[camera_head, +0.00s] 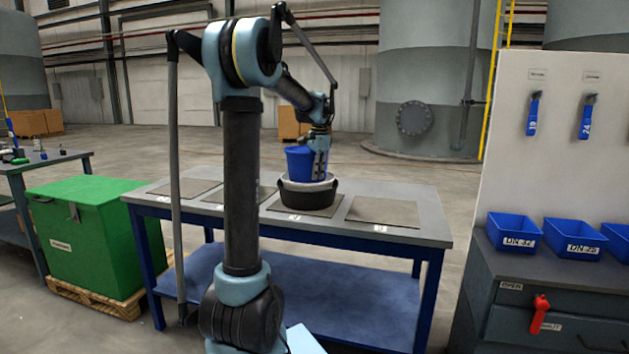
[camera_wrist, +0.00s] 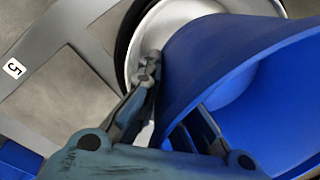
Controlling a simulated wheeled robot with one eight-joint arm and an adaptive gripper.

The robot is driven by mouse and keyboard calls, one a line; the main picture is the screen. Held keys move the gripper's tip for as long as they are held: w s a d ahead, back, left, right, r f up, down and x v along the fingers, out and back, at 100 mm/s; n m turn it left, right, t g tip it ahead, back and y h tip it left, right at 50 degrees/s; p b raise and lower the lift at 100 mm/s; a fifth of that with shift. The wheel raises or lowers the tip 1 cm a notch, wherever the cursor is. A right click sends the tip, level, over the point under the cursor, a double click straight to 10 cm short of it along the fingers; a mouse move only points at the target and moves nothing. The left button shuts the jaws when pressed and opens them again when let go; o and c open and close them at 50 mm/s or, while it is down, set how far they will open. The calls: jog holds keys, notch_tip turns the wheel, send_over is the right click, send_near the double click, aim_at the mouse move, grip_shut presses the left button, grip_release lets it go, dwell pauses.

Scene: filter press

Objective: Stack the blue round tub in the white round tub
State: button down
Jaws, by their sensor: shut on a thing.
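The blue round tub (camera_head: 298,162) is upright in the head view, and my gripper (camera_head: 319,172) is shut on its wall. In the wrist view the fingers (camera_wrist: 178,100) straddle the wall of the blue tub (camera_wrist: 225,60), one outside and one inside. The white round tub (camera_head: 307,184) sits in a black tub (camera_head: 309,199) on the table. The blue tub's lower end is at the white tub's mouth; I cannot tell whether it rests inside. The white tub also shows beneath the blue one in the wrist view (camera_wrist: 165,38), its far side hidden.
The grey table (camera_head: 421,196) carries several flat mats; the mat on the right (camera_head: 383,211) is bare. A green crate (camera_head: 85,236) stands on a pallet at left. Blue bins (camera_head: 514,234) sit on a cabinet at right, beside a white panel (camera_head: 560,160).

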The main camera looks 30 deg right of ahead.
aim_at(317, 182)
jog(key=shift+f, duration=1.1)
jog(key=shift+f, duration=0.6)
jog(key=c, duration=2.1)
grip_release()
